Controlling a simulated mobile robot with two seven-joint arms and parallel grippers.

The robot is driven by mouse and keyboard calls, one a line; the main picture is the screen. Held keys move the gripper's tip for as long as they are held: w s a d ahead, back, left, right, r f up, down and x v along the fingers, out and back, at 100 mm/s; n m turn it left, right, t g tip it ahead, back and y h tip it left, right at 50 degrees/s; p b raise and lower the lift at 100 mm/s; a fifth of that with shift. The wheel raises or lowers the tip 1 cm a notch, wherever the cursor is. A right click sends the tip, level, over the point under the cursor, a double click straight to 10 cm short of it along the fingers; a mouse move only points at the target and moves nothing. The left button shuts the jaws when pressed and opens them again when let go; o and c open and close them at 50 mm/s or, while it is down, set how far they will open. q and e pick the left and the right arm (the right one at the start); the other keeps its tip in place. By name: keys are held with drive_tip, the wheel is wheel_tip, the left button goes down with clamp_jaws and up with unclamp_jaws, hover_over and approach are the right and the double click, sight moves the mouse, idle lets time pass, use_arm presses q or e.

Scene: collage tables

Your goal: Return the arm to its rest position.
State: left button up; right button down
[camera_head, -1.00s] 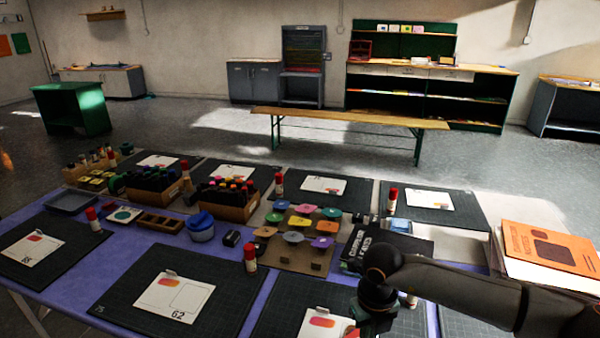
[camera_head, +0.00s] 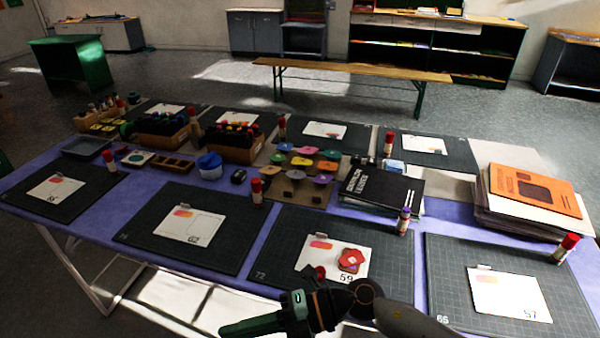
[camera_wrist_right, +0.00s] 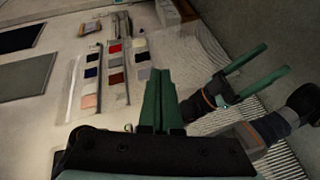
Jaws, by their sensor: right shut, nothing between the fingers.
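My right gripper (camera_head: 255,325) shows at the bottom edge in the head view, its green fingers pointing left, with my dark arm behind it. It is in front of the table's near edge. In the right wrist view its two green fingers (camera_wrist_right: 160,88) lie together with nothing between them. My left gripper (camera_wrist_right: 276,58) shows at the right of that view, its green fingers spread apart and empty. It is outside the head view.
Near the right gripper, the near mat (camera_head: 281,238) bears a card (camera_head: 312,258) with red pieces (camera_head: 351,259). A glue stick (camera_head: 404,222) stands beside it. Papers and an orange folder (camera_head: 535,190) lie at right. The wrist view shows swatches (camera_wrist_right: 115,62) on a pale surface.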

drive_tip(key=w+d+r+m+t+y, duration=0.3)
drive_tip(key=w+r+m+t+y, duration=0.15)
drive_tip(key=m+t, duration=0.7)
drive_tip(key=w+d+f+m+t+h, duration=0.3)
drive_tip(key=d+f+m+t+h, duration=0.4)
drive_tip(key=d+f+m+h, duration=0.5)
drive_tip(key=s+d+f+m+g+h+p, duration=0.1)
drive_tip(key=s+d+f+m+g+h, duration=0.5)
drive_tip(key=s+d+f+m, duration=0.4)
drive_tip(key=s+d+f, duration=0.2)
drive_tip(key=s+f, duration=0.1)
drive_tip(key=f, duration=0.1)
drive_tip(key=shift+s, duration=0.35)
drive_tip(key=shift+a, duration=0.1)
